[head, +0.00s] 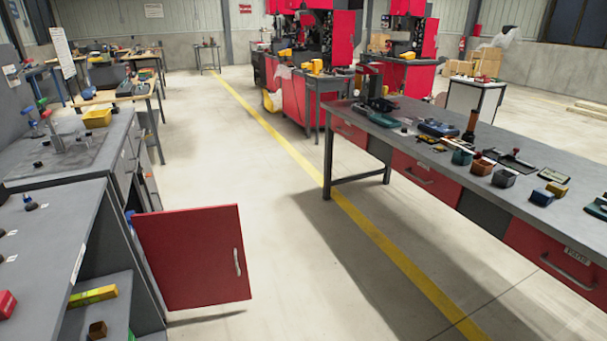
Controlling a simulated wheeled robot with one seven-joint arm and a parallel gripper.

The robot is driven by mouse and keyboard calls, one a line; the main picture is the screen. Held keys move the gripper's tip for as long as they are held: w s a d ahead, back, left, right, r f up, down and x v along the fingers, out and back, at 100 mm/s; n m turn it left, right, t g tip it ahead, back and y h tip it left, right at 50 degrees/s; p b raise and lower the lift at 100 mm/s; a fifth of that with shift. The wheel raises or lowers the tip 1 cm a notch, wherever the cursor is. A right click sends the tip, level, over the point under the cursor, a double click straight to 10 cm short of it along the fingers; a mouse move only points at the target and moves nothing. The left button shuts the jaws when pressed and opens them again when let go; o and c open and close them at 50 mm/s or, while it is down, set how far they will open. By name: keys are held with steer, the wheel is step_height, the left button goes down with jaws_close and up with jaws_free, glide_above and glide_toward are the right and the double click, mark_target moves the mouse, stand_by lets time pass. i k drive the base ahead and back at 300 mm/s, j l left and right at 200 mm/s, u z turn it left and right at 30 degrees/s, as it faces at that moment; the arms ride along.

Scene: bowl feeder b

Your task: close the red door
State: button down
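The red door (190,258) stands swung open at the lower left, sticking out into the aisle from the left grey cabinet (97,240). It is a flat red panel with a pale vertical handle (237,262) near its right edge. Its left edge is at the cabinet side, where the hinge appears to be. Beside it, the cabinet's open shelves show, with a yellow and green box (92,296) and a small brown box (97,329) inside. My gripper is not in view.
A long grey workbench (400,140) with red drawers, tools and small bins stands on the right. Another grey bench (95,160) stands beyond the cabinet. The concrete aisle between them, with a yellow floor line (372,230), is clear. Red machines (305,85) stand at the back.

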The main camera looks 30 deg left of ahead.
mark_target(195, 257)
steer(key=i+j+u, duration=0.15)
steer(key=i+u, duration=0.2)
steer(key=i+j+u, duration=0.1)
steer(key=u, duration=0.2)
steer(key=i+u, duration=0.35)
steer(key=i+j, duration=0.2)
steer(key=i, duration=0.15)
steer(key=i+j, duration=0.2)
steer(key=i, duration=0.2)
